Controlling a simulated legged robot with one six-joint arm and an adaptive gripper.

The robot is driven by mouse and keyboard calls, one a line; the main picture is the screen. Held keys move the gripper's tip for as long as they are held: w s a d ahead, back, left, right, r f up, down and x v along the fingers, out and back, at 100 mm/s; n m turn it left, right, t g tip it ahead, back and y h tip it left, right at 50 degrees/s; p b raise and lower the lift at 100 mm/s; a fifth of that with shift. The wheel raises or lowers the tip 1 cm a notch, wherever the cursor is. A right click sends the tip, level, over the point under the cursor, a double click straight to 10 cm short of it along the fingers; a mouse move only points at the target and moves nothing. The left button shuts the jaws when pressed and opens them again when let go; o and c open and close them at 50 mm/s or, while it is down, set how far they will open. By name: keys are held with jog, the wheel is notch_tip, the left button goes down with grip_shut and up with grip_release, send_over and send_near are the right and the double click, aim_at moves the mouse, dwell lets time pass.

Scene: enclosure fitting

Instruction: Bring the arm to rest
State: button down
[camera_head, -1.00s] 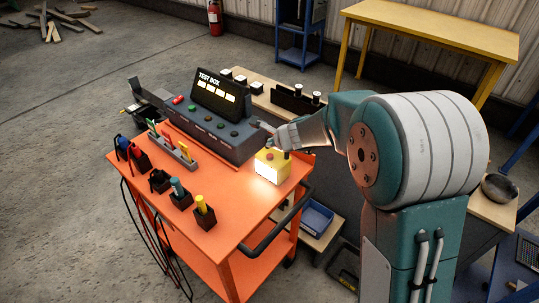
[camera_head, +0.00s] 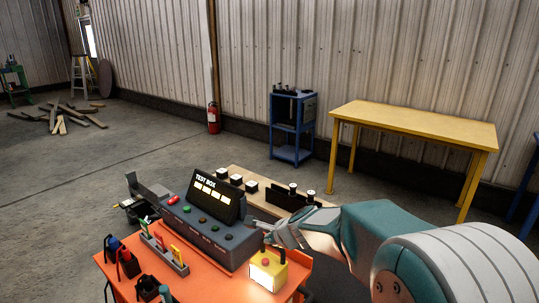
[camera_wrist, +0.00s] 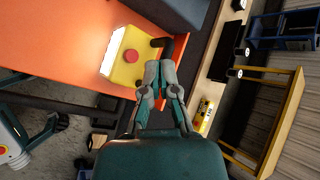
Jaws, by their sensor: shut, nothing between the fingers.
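My gripper (camera_head: 272,231) is shut and empty. In the head view it hangs above the right side of the orange cart, close to the yellow box with a red button (camera_head: 267,269). The wrist view shows my gripper (camera_wrist: 158,76) pointing past that yellow box (camera_wrist: 126,56), which lies to its left. I cannot tell from these views whether the fingertips touch the box. My teal and white arm reaches in from the lower right of the head view.
The orange cart (camera_head: 215,283) carries a dark test box (camera_head: 212,212) and several coloured tools in holders. A wooden bench (camera_head: 237,176) stands behind it. A yellow table (camera_head: 415,125), a blue stand (camera_head: 291,128) and a fire extinguisher (camera_head: 213,116) are farther back. Open floor lies left.

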jog(key=s+d+r+n+h, duration=0.1)
jog(key=s+d+n, duration=0.4)
jog(key=s, duration=0.5)
jog(key=s+d+r+n+g+h, duration=0.1)
jog(key=s+d+r+n+h, duration=0.1)
jog(key=s+d+r+n, duration=0.2)
jog(key=s+d+r+n+g+h, duration=0.1)
jog(key=s+d+n, duration=0.5)
jog(key=s, duration=1.1)
jog(key=r+n+h, duration=0.1)
jog(key=n, duration=0.2)
jog(key=shift+s+d+r, duration=0.3)
jog(key=shift+d+r, duration=0.05)
